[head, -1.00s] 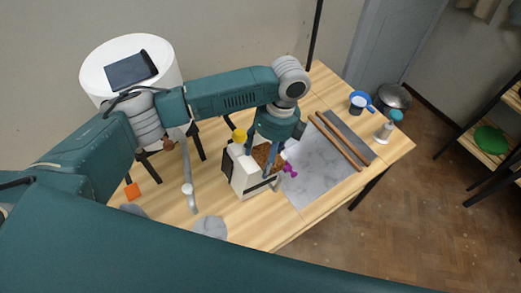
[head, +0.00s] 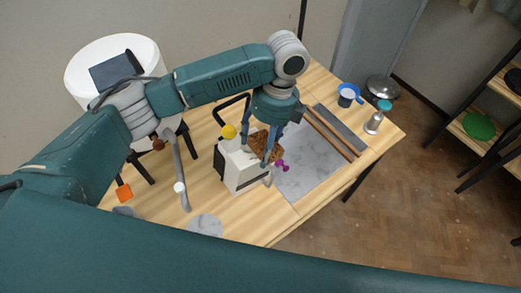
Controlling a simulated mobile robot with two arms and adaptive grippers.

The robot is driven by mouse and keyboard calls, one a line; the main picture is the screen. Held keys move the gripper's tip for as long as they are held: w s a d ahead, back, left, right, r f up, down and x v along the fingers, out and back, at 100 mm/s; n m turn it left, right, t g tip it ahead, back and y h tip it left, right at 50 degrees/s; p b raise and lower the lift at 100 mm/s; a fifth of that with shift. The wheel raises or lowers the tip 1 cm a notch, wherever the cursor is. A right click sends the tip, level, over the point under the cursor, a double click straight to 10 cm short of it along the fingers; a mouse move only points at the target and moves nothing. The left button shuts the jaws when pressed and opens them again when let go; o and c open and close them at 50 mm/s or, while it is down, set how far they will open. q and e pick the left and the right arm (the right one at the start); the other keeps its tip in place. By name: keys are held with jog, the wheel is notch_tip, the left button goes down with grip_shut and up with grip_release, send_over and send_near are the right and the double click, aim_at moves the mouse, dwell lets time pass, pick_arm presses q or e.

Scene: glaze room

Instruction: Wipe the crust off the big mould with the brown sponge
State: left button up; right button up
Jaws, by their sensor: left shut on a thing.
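The big mould seems to be the white block (head: 243,180) standing on the wooden table, with a yellow knob on its back left. A rough brown patch (head: 270,153) shows at its upper right, between and around the fingers of my left gripper (head: 264,155). The gripper points down there, shut on the brown sponge. I cannot tell where the sponge ends and any crust begins, as the fingers cover part of it. My right gripper is not in view.
Beside the mould are a purple piece (head: 283,166) and a marble slab (head: 308,170). Wooden rods (head: 332,135), a blue-handled cup (head: 347,95) and a teal-topped bottle (head: 375,122) stand or lie right.

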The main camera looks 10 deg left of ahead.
aim_at(262, 143)
pick_arm(q)
jog(key=shift+w+r, duration=0.1)
jog(key=shift+r, duration=0.2)
jog(key=shift+v, duration=1.55)
